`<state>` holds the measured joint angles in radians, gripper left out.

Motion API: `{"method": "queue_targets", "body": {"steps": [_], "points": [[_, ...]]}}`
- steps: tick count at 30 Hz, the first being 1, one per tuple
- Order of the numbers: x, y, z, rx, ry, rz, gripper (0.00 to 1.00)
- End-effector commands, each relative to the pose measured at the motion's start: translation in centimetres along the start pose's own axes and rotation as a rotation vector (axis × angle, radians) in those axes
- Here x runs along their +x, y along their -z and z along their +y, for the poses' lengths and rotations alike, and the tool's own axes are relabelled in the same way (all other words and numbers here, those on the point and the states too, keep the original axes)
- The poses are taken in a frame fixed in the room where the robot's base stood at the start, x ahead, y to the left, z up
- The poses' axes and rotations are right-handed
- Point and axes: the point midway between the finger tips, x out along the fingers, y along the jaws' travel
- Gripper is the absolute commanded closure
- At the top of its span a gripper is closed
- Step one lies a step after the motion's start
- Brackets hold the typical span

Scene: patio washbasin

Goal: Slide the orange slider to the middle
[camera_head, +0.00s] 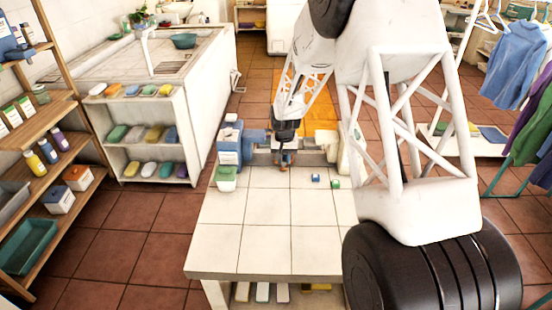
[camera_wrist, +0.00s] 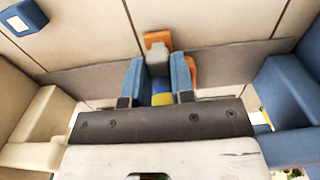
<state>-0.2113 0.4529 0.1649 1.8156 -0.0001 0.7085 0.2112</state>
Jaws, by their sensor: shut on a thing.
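The orange slider (camera_wrist: 158,38) shows in the wrist view at the tips of my gripper (camera_wrist: 158,75). An orange part also shows beside the right finger. The two blue-faced fingers are closed on the slider, with a gap between them. A grey strip (camera_wrist: 225,62) runs across the picture behind them. In the head view my gripper (camera_head: 285,158) reaches down to the far part of the tiled table, between the blocks at either side. Only a little orange shows there, and the arm hides part of the fixture.
The tiled table (camera_head: 265,235) is clear in front. Small blue (camera_head: 316,178) and green (camera_head: 335,183) blocks lie right of my gripper. A blue-and-white container (camera_head: 229,148) and a green-topped container (camera_head: 226,178) stand left. Shelves of bottles and soaps stand farther left.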

Motion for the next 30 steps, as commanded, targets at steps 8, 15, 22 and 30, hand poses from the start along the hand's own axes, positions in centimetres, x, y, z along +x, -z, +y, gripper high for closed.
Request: {"method": "queue_targets", "body": {"steps": [8, 15, 22, 30], "points": [[0.0, 0.0, 2.4, 0.0, 0.0, 0.0, 1.0], [0.0, 0.0, 2.4, 0.0, 0.0, 0.0, 1.0], [0.0, 0.0, 2.3, 0.0, 0.0, 0.0, 0.51], [-0.1, 0.0, 2.3, 0.0, 0.0, 0.001, 0.51]]}}
